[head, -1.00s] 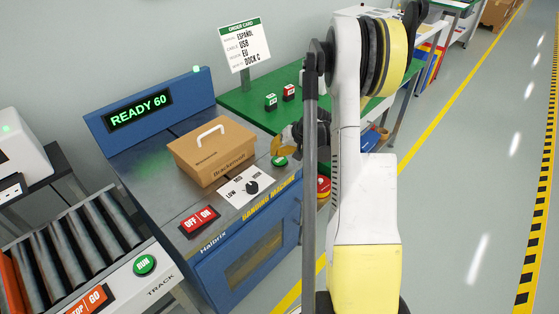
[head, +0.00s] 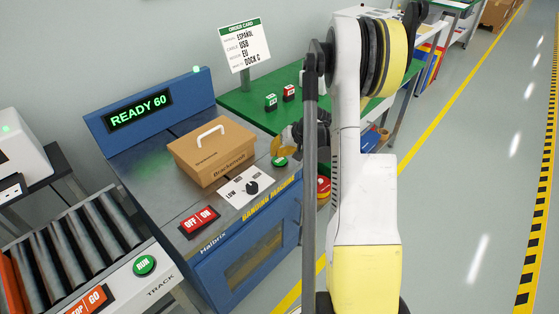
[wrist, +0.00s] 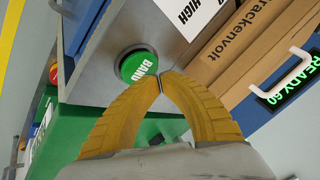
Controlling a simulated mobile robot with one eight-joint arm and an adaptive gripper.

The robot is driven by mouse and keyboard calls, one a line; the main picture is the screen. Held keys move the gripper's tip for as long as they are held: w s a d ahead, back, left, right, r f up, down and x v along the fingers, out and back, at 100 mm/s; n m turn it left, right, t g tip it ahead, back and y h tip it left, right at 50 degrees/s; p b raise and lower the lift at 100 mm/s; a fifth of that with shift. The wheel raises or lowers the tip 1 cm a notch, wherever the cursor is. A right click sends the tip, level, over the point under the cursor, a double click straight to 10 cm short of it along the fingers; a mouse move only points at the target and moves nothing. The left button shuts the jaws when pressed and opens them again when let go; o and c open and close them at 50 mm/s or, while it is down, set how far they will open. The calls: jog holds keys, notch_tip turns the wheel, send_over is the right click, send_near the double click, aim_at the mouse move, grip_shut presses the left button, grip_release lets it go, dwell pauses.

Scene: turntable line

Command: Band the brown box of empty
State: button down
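The brown box (head: 212,153), with a white handle on top and "Brackenvolt" on its side, sits closed on the steel top of the blue banding machine (head: 245,262). Its contents are hidden. The machine's display (head: 138,110) reads READY 60. The round green BAND button (wrist: 138,65) is at the front right of the top; it also shows in the head view (head: 279,161). My gripper (wrist: 160,79) has its two yellow fingers together at the tips, with nothing between them. The tips appear just beside the button; I cannot tell whether they touch it.
A dial plate (head: 247,187) marked LOW and HIGH and a red OFF/ON switch (head: 199,221) are on the machine's top. A roller track (head: 75,250) with RUN and STOP/GO controls stands at left. A green table (head: 250,108) with an order card (head: 244,44) is behind.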

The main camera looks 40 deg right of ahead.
aim_at(277, 159)
jog(key=shift+f+b, duration=0.4)
jog(key=shift+f+b, duration=0.45)
jog(key=shift+f, duration=0.05)
dwell(0.6)
jog(key=shift+r, duration=0.1)
jog(key=shift+r+p, duration=0.6)
jog(key=shift+r, duration=0.25)
jog(key=shift+r, duration=0.1)
jog(key=shift+r+p, duration=1.5)
jog(key=shift+r, duration=0.9)
